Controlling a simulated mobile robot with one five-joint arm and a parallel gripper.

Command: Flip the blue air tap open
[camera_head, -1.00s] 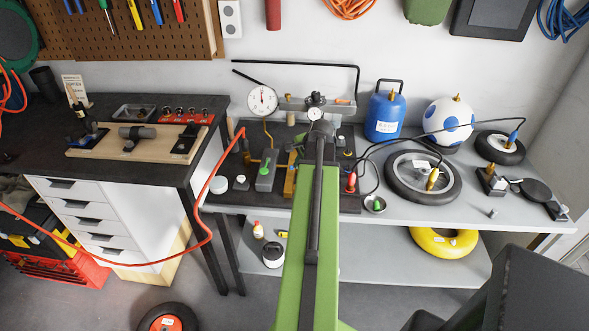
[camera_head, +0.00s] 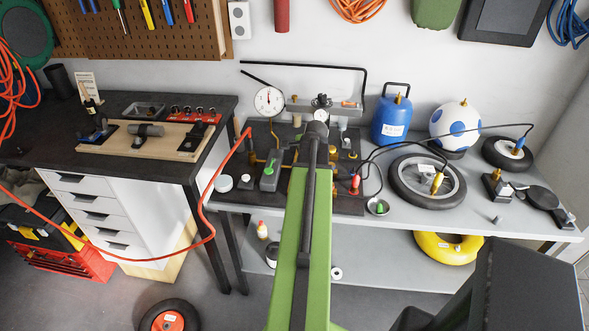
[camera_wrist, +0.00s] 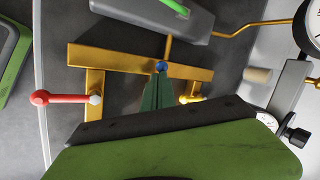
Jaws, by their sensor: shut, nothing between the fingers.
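The blue air tap shows in the wrist view as a small blue spot (camera_wrist: 161,67) at the middle of a brass pipe manifold (camera_wrist: 108,55). My gripper (camera_wrist: 158,78) is shut and empty, its green fingertips right below the blue spot in the picture. They hide the rest of the tap, so I cannot tell its lever's angle or whether they touch it. A red tap lever (camera_wrist: 65,98) lies on the left branch and a yellow tap (camera_wrist: 190,98) on the right one. In the head view my arm hides the blue tap and the gripper.
A grey block with a green lever (camera_wrist: 180,8) lies beyond the manifold. A dial gauge (camera_head: 269,100) stands at the back of the bench. A red hose (camera_head: 203,215) hangs at the left.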

